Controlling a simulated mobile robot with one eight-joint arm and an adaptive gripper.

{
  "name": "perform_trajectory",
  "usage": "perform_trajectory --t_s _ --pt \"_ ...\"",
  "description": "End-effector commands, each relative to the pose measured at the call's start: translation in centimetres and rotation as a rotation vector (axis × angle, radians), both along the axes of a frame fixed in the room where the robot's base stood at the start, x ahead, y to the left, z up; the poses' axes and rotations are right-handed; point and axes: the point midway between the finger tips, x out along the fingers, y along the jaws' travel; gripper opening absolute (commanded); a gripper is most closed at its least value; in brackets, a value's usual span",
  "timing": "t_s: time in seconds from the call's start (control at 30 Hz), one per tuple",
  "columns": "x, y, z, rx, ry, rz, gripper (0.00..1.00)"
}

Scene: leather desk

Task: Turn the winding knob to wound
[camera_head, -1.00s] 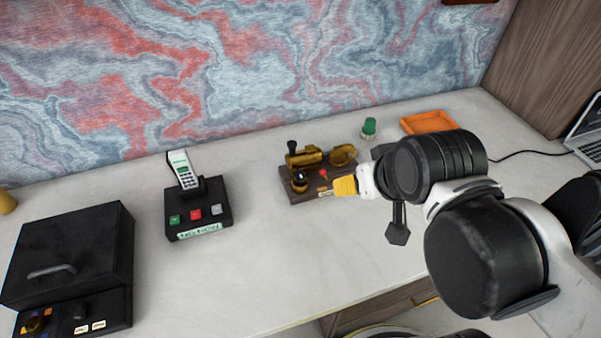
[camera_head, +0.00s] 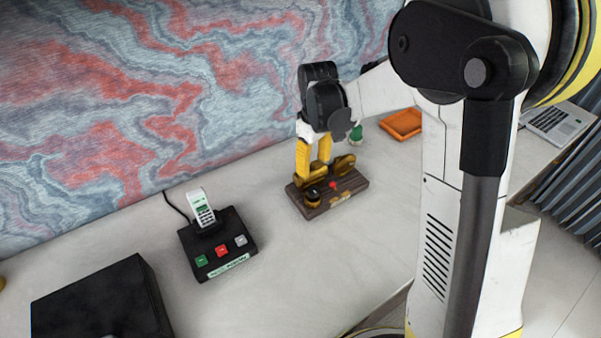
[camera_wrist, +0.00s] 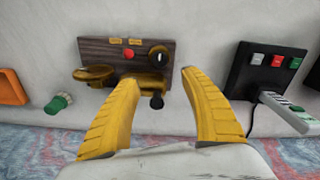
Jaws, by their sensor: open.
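A dark wooden board (camera_head: 349,192) carries a brass mechanism (camera_head: 341,164). A round black knob (camera_head: 312,198) with a brass surround sits at its left end; in the wrist view the knob (camera_wrist: 159,54) shows a pale mark. A red button (camera_wrist: 128,54) and small brass label plates (camera_wrist: 117,41) are beside it; their writing is too small to read. A dark handle (camera_wrist: 156,101) shows between my yellow fingers. My gripper (camera_wrist: 159,78) is open and points down over the board, its fingertips near the brass parts. Whether they touch anything I cannot tell.
A black phone dock (camera_head: 221,245) with a white handset stands to the left. A black box (camera_head: 100,305) is at the front left. A green knob (camera_head: 356,134) and an orange tray (camera_head: 402,123) lie behind, to the right. The desk in front of the board is clear.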

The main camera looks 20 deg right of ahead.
Motion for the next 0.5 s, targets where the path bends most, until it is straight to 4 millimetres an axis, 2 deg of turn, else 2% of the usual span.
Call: perform_trajectory --t_s 0.23,0.5 --pt "0.3 0.0 -2.8 0.0 0.013 0.013 0.53" --pt "0.3 0.0 -8.2 0.0 0.012 0.012 0.53"
